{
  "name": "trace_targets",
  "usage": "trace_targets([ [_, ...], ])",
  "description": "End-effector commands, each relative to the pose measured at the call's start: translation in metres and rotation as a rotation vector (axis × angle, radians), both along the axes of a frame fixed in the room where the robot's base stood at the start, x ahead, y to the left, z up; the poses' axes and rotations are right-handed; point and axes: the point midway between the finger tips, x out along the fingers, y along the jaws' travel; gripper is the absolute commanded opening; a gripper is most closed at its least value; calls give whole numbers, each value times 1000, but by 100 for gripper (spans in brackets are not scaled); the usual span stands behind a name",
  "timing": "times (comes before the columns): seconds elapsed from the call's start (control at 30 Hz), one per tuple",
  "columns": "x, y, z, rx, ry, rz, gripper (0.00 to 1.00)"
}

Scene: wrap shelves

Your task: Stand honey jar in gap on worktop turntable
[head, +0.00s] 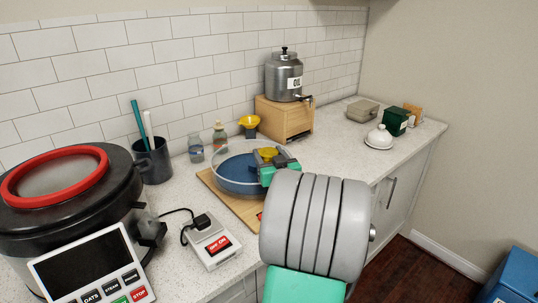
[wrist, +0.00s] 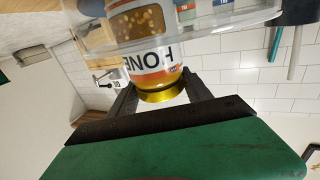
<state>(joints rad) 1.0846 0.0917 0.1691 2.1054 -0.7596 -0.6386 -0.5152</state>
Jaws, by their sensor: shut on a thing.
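The honey jar has a gold lid and a white label with an orange stripe; in the wrist view the honey jar (wrist: 152,50) appears upside down. Its gold lid (head: 267,153) shows in the head view. My gripper (head: 272,160) is shut on the jar near its lid, with one dark finger on each side in the wrist view (wrist: 163,86). The turntable (head: 233,181) is a round blue tray with a clear wall, on the worktop. The jar is at the turntable's right side, its body partly behind the clear wall. I cannot tell whether its base touches the tray. The gap is not clearly visible.
A wooden board (head: 222,202) lies under the turntable. Small bottles (head: 220,139) and a yellow-topped container (head: 250,122) stand behind it. A switch box (head: 215,245) and a large cooker (head: 72,205) are at the left. A metal dispenser (head: 284,77) stands on a wooden box behind.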

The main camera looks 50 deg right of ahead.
Motion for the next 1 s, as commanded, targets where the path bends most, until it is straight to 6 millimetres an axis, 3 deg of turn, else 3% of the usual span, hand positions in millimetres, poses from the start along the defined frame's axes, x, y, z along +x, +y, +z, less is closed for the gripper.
trace_targets([
  [0.1,0,0,-1,-3,-4,0,0],
  [0.13,0,0,-3,0,0,0,58],
  [0.3,0,0,-2,0,1,1,72],
  [0.4,0,0,-2,0,1,1,80],
  [0.73,-3,1,0,1,0,-1,80],
  [1.0,-59,30,-3,0,-1,-6,80],
])
